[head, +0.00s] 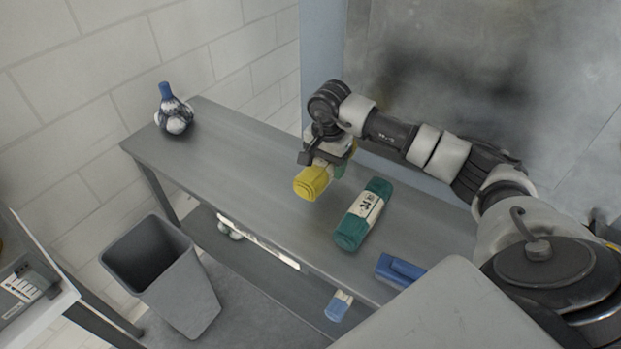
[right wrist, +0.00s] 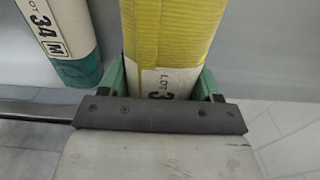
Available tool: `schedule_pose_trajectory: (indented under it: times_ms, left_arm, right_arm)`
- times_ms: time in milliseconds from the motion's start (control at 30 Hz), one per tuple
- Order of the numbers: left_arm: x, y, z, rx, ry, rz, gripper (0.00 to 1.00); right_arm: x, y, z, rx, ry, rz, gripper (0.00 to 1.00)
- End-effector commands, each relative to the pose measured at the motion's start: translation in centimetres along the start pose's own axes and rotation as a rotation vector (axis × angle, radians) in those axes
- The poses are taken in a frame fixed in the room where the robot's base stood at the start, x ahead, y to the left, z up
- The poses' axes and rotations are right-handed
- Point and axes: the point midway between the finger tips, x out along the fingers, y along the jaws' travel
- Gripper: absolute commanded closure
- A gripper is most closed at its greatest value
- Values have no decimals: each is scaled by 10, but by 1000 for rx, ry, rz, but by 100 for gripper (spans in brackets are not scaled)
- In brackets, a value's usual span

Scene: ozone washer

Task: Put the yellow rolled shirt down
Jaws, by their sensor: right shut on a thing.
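The yellow rolled shirt (head: 313,182) with a white lot label is held in my right gripper (head: 327,165) over the grey table. In the right wrist view the yellow roll (right wrist: 173,35) sits between the green fingers of my right gripper (right wrist: 166,85), which are shut on it at the label. In the head view the arm hides the roll's far end. I cannot tell whether the roll touches the table top. My left gripper is not in view.
A green rolled shirt (head: 362,214) with a white label lies on the grey table (head: 230,150), right of the yellow roll. A blue object (head: 398,270) lies near the front edge. A blue-capped bottle (head: 173,110) stands at the far left end. A grey bin (head: 165,275) stands in front.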

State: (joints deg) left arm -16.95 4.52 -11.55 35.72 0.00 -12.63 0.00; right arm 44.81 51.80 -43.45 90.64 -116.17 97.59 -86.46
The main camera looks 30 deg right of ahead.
Motion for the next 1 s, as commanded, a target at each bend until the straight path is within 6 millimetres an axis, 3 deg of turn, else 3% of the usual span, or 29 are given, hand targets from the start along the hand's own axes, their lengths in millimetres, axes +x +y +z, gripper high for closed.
schedule_pose_trajectory:
  times_ms: [100,267,600,967,1000]
  left_arm:
    - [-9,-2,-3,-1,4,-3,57]
    - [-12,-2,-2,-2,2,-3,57]
    - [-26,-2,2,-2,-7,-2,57]
    - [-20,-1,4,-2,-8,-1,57]
    - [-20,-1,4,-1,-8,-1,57]
  right_arm:
    - [10,-14,17,-1,-3,0,66]
    - [19,-22,25,-1,0,0,66]
    - [57,-22,26,2,-2,2,66]
    - [64,-22,25,-1,1,-1,66]
    - [64,-22,25,-1,1,0,35]
